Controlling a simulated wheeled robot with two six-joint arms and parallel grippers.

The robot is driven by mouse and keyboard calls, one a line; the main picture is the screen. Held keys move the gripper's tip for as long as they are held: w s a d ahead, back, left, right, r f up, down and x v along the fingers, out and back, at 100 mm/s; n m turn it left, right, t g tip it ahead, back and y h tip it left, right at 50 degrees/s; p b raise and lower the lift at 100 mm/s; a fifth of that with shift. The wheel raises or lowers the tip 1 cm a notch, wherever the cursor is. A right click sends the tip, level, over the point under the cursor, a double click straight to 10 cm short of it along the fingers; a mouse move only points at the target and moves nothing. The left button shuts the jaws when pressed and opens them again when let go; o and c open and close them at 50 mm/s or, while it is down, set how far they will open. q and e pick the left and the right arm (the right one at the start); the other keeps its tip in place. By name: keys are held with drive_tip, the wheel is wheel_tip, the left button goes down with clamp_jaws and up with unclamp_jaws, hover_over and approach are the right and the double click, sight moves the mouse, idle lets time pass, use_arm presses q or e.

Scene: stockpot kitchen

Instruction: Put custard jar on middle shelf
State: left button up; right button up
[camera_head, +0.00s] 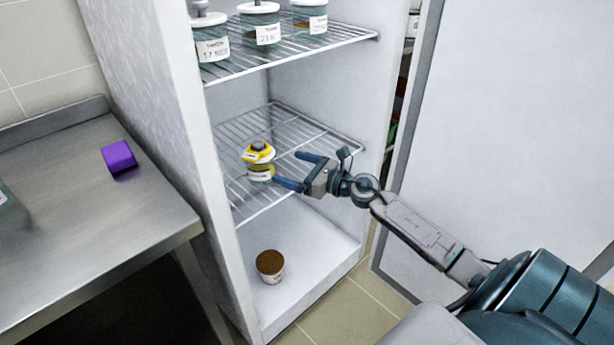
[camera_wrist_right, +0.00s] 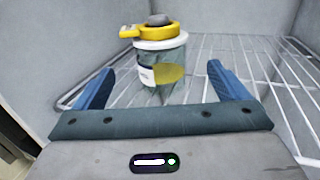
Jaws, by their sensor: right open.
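The custard jar, a clear jar with a yellow clamp ring, a grey knob on top and a white label, stands upright on the middle wire shelf (camera_head: 310,135) of the open fridge. The jar shows in the head view (camera_head: 260,163) and in the right wrist view (camera_wrist_right: 160,65). My right gripper (camera_head: 290,170) is open, with its blue fingertips just to the right of the jar in the head view. In the right wrist view the jar stands ahead, between the lines of the two spread fingers, apart from them. My left gripper is not in view.
Several labelled jars (camera_head: 262,25) stand on the upper wire shelf (camera_head: 300,50). A brown-topped tub (camera_head: 270,266) sits on the fridge floor. A steel counter (camera_head: 80,230) with a purple block (camera_head: 118,156) stands at left. The fridge wall (camera_head: 150,90) borders the shelf's left side.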

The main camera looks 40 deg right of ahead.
drive_tip(key=s+a+f+m+g+h, duration=0.35)
drive_tip(key=s+f+m+h, duration=0.3)
drive_tip(key=s+m, duration=0.8)
drive_tip(key=s+a+f+m+g+h, duration=0.2)
drive_tip(key=s+f+m+g+h, duration=0.35)
drive_tip(key=m, duration=1.55)
drive_tip(key=s+a+f+m+g+y, duration=0.1)
drive_tip(key=s+a+f+m+y, duration=0.1)
drive_tip(key=s, duration=0.5)
drive_tip(key=s+a+f+m+g+y, duration=0.1)
drive_tip(key=s+a+f+m+g, duration=0.1)
drive_tip(key=s+a, duration=0.3)
drive_tip(key=s+f, duration=0.1)
drive_tip(key=s, duration=0.2)
drive_tip(key=shift+a+f+y, duration=0.15)
drive_tip(key=shift+a+y, duration=0.1)
drive_tip(key=shift+y, duration=0.15)
drive_tip(key=shift+s+m, duration=0.1)
drive_tip(key=shift+m, duration=0.15)
